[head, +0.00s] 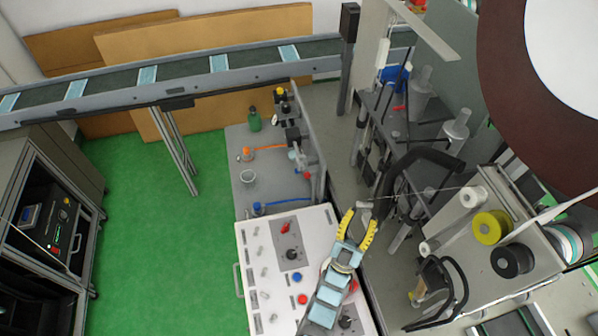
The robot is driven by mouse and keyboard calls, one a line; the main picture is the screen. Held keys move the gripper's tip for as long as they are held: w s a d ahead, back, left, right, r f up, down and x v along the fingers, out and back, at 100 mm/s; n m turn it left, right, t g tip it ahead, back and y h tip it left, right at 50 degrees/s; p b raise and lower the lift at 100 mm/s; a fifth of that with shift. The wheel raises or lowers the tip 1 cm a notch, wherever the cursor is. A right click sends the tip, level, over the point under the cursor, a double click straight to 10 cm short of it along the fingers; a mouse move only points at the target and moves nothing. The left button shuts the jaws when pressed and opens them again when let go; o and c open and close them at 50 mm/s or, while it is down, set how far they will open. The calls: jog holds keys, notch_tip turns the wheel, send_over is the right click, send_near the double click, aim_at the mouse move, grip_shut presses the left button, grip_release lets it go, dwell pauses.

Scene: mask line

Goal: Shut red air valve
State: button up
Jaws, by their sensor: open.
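My gripper (359,222) is open, with its yellow-edged fingers apart over the upper right corner of the white control panel (250,240). I see nothing held between the fingers. A small red part (307,176) sits at the right side of the grey bench, near the fittings, left of and above my gripper. It may be the red air valve, but it is too small to tell. A red switch handle (285,228) stands on a grey plate on the panel, left of my gripper. My arm hides part of the panel.
A red button (302,299) is on the panel. Machinery with spools (491,226) crowds the right; green floor is clear at left.

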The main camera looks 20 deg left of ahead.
jog(key=w+a+f+n+g+y+b, duration=0.2)
jog(key=w+a+f+y, duration=0.35)
jog(key=w, duration=0.45)
jog(key=n+g+y+b, duration=0.5)
jog(key=n+g+y, duration=0.3)
jog(key=n+g, duration=0.15)
send_near(307, 174)
jog(key=shift+m+g, duration=0.45)
jog(key=shift+f+b+x, duration=0.2)
jog(key=shift+b+x, duration=1.3)
jog(key=shift+x, duration=0.95)
jog(key=shift+f+b+x, duration=0.2)
jog(key=shift+b+x, duration=1.3)
jog(key=shift+x, duration=0.95)
jog(key=shift+b+x, duration=0.7)
jog(key=shift+x, duration=0.75)
jog(key=shift+w+d+r, duration=0.1)
jog(key=shift+d+r, duration=0.05)
